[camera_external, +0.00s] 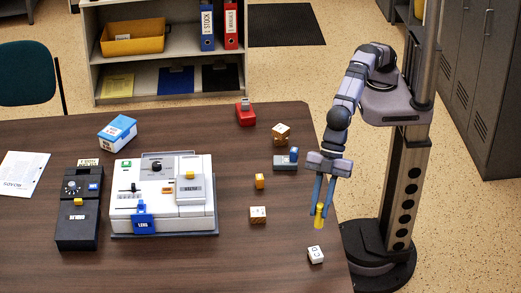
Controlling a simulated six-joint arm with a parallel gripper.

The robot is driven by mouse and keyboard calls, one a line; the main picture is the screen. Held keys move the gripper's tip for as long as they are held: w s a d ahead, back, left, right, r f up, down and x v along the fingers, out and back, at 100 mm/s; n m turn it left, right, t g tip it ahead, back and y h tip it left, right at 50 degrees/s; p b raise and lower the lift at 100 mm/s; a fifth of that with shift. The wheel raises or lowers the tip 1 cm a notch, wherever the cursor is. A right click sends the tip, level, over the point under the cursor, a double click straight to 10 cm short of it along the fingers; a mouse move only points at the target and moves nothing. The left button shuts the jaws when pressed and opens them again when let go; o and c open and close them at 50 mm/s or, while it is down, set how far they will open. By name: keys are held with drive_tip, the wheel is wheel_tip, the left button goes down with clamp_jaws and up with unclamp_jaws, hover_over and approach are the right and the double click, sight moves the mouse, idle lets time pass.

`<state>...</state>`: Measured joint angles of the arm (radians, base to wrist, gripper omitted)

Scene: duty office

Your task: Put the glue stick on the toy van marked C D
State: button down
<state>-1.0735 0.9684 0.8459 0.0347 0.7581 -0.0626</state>
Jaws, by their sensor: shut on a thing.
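My gripper (320,210) hangs over the right edge of the table, its fingers pointing down. It is shut on a slim yellow object, which I take to be the glue stick (320,218), and its lower end shows below the fingertips. I cannot make out a marking C D on anything, so I cannot tell for sure which thing is the toy van. A small white block with dark marks (316,255) lies just below the gripper in the picture. A grey piece with a blue part (284,163) and a red piece (245,113) stand farther back.
A large white device (130,211), a black device (77,229) and a blue-and-white box (118,133) occupy the left of the table (260,265). The front middle is clear.

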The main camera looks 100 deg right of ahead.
sight(318, 230)
drive_tip(key=shift+f+p, duration=1.35)
drive_tip(key=shift+f, duration=3.7)
drive_tip(key=shift+f, duration=0.2)
drive_tip(key=c, duration=1.6)
unclamp_jaws()
drive_tip(key=shift+r, duration=0.15)
drive_tip(key=shift+r, duration=0.15)
drive_tip(key=shift+b+v, duration=1.45)
drive_tip(key=shift+v, duration=4.5)
